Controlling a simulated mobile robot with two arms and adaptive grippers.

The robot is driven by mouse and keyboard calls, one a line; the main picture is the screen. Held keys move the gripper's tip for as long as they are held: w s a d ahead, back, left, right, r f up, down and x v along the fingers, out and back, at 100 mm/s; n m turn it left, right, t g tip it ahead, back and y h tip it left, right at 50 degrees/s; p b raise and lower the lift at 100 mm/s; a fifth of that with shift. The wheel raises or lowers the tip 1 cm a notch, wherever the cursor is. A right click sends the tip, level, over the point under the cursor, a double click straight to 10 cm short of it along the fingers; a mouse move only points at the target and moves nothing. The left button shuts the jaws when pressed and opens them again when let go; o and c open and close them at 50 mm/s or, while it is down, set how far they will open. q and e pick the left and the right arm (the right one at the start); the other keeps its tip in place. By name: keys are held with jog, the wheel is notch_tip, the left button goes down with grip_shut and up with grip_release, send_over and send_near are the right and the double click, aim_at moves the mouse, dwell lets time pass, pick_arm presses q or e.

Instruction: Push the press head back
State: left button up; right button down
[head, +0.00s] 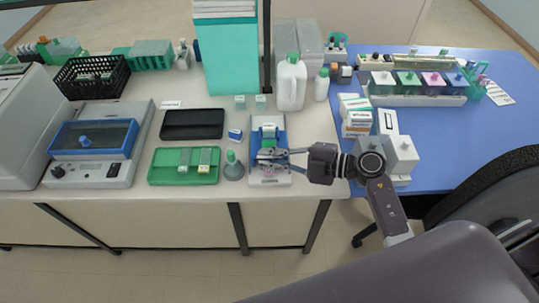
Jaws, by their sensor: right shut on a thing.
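A pinkish patch shows at the front of the press base. My left gripper does not show.
A grey-green bulb bottle (233,168) stands close left of the press. A green slide tray (184,166) and a black tray (192,124) lie further left. A white jug (291,84) stands behind. White boxes (357,123) and staining jars (408,85) are to the right.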

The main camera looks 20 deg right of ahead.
aim_at(270, 129)
jog(key=w, duration=0.2)
jog(key=w+d+b, duration=0.1)
jog(key=w, duration=0.2)
jog(key=w+d+b, duration=0.1)
jog(key=w, duration=0.2)
jog(key=shift+d, duration=0.15)
jog(key=shift+w+d+b, duration=0.15)
jog(key=shift+w+b, duration=0.15)
jog(key=shift+w+r, duration=0.1)
jog(key=shift+r, duration=0.15)
jog(key=shift+d, duration=0.1)
jog(key=c, duration=2.2)
grip_release()
jog(key=shift+c, duration=0.2)
jog(key=shift+o, duration=0.7)
jog(key=shift+w+f, duration=0.15)
jog(key=shift+f, duration=0.05)
